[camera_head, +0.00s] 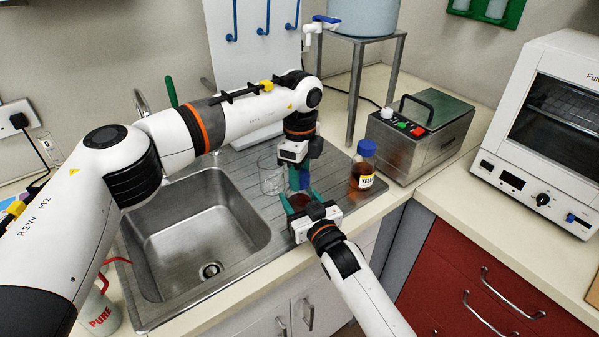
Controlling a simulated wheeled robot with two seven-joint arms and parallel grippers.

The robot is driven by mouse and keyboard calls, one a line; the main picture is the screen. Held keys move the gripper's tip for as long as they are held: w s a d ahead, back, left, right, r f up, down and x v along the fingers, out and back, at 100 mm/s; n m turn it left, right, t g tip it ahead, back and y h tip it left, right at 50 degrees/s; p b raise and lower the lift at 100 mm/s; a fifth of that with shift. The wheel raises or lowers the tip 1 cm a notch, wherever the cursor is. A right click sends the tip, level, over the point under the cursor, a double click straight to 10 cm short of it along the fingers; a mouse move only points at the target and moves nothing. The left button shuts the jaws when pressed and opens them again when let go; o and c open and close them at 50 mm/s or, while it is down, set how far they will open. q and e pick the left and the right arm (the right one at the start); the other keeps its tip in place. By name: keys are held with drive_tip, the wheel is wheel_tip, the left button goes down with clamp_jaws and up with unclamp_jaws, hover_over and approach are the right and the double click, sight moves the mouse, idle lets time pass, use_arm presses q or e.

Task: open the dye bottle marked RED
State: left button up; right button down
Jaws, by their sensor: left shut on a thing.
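A dye bottle (299,201) with a dark reddish-brown body is at the front right of the sink's drainboard, mostly hidden by my grippers. Its label does not show, so I cannot read its colour name. My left gripper (302,182) points down from above and is shut on a blue cap (304,179). I cannot tell whether the cap still touches the bottle's neck. My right gripper (301,200) comes in from the front, its green fingers on both sides of the bottle's body, apparently shut on it.
A blue-capped bottle marked YELL (362,168) stands just right of my grippers. A clear glass beaker (270,176) stands close on the left. The sink basin (205,235) is left, a metal bath (425,135) back right, and a white oven (545,120) far right.

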use_arm(q)
drive_tip(key=n, duration=1.1)
drive_tip(key=shift+w+r, duration=0.1)
drive_tip(key=o, duration=1.1)
